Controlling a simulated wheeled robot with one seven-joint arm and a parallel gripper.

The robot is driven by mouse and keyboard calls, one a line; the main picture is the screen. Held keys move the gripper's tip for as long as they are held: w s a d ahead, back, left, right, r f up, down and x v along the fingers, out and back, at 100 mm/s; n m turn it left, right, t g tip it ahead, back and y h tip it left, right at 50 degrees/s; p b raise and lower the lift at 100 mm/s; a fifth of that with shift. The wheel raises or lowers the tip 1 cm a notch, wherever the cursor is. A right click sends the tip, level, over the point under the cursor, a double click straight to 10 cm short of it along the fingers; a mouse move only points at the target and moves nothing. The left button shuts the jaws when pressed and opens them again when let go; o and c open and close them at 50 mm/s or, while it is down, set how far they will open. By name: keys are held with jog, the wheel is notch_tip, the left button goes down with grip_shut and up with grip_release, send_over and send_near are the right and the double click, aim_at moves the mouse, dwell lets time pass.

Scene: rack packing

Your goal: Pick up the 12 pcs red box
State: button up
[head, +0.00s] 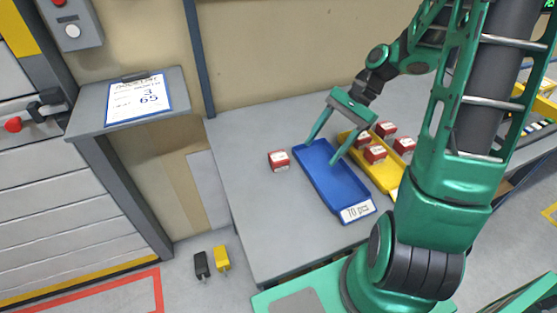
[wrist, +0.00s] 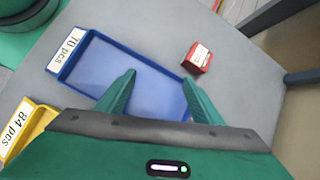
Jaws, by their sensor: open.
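A red box with a white label (head: 279,160) stands alone on the grey table, just left of the blue tray. It also shows in the wrist view (wrist: 198,57), beyond my right finger and outside the tray. Several more red boxes (head: 375,153) are in and around the yellow tray. No label can be read, so I cannot tell which box is the 12 pcs one. My gripper (head: 320,153) is open and empty over the far part of the blue tray, to the right of the lone box. Its fingers also show in the wrist view (wrist: 160,77).
The blue tray (head: 353,193) is empty and marked 70 pcs. The yellow tray (head: 384,181) lies to its right; the wrist view shows its 84 pcs label (wrist: 15,130). The table (head: 250,203) is clear left of the lone box. A wall stands behind. A clipboard (head: 139,99) lies on a stand.

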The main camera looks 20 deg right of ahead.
aim_at(280, 155)
jog(key=w+m+y, duration=0.1)
jog(key=w+a+f+m+y, duration=0.1)
jog(key=w+y, duration=0.1)
jog(key=w+m+y, duration=0.1)
jog(key=shift+w+a+f+m+t+y, duration=0.2)
jog(key=shift+w+f+m+t+y, duration=0.1)
jog(key=shift+w+t, duration=0.1)
jog(key=shift+w+r+m+y, duration=0.3)
jog(key=shift+w+m+y, duration=0.35)
jog(key=shift+y, duration=0.25)
jog(key=x, duration=0.4)
jog(key=shift+a, duration=0.4)
jog(key=shift+s+x, duration=0.15)
jog(key=shift+x, duration=1.35)
jog(key=shift+s+x, duration=0.1)
jog(key=shift+x, duration=1.35)
jog(key=shift+f, duration=0.15)
jog(key=c, duration=1.2)
